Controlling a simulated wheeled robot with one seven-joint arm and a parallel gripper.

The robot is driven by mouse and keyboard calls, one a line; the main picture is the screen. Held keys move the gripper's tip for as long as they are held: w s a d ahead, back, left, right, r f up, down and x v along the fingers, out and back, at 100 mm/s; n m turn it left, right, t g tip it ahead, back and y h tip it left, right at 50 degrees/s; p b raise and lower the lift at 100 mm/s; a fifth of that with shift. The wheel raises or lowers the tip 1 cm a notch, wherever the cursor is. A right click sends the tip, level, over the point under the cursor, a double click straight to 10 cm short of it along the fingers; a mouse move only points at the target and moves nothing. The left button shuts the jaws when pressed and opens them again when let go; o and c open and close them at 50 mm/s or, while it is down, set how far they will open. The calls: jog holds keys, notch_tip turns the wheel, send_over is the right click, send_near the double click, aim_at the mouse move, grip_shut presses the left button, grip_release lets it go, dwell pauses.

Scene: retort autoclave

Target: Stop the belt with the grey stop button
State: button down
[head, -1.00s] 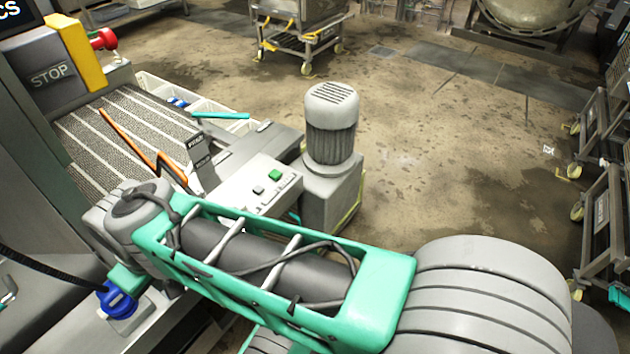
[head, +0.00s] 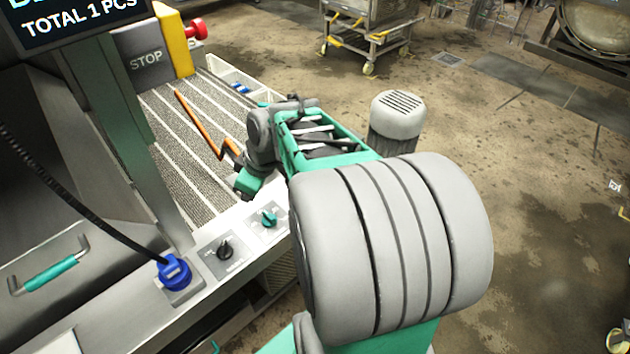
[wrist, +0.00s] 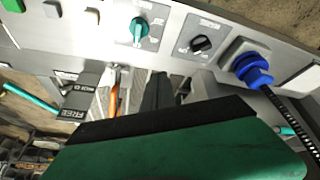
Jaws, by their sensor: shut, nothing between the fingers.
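In the wrist view, a small grey button (wrist: 52,8) sits on the pale control panel (wrist: 112,50) at the top left, between a green button (wrist: 12,5) and a whitish button (wrist: 92,16). Its label is not readable. In the head view now, my arm hides these buttons. My gripper (wrist: 158,92) shows as dark fingers beyond its green body in the wrist view, shut and empty. The fingers appear below the panel's knobs in that picture, apart from the grey button. In the head view, the hand end is over the belt (head: 178,135) beside the panel, its fingers not clear.
A teal knob (head: 264,219), a black knob (head: 225,249) and a blue plug (head: 173,271) with a cable line the panel. A yellow box (head: 173,40) with a red mushroom button (head: 197,29) stands by a STOP plate (head: 146,60). A grey motor (head: 398,113) stands behind my arm.

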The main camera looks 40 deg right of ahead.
jog(key=d+f+n+t+p, duration=0.1)
jog(key=d+n+t, duration=0.3)
jog(key=d, duration=1.7)
jog(key=shift+d+f+n+t+y+p, duration=0.25)
jog(key=shift+n+p, duration=0.35)
jog(key=shift+n, duration=0.3)
jog(key=shift+s, duration=0.1)
notch_tip(320, 180, down, 8)
jog(key=b, duration=0.3)
jog(key=shift+r, duration=0.1)
jog(key=shift+f+b, duration=0.45)
jog(key=shift+b, duration=0.3)
jog(key=shift+f+b, duration=0.45)
jog(key=shift+b, duration=0.3)
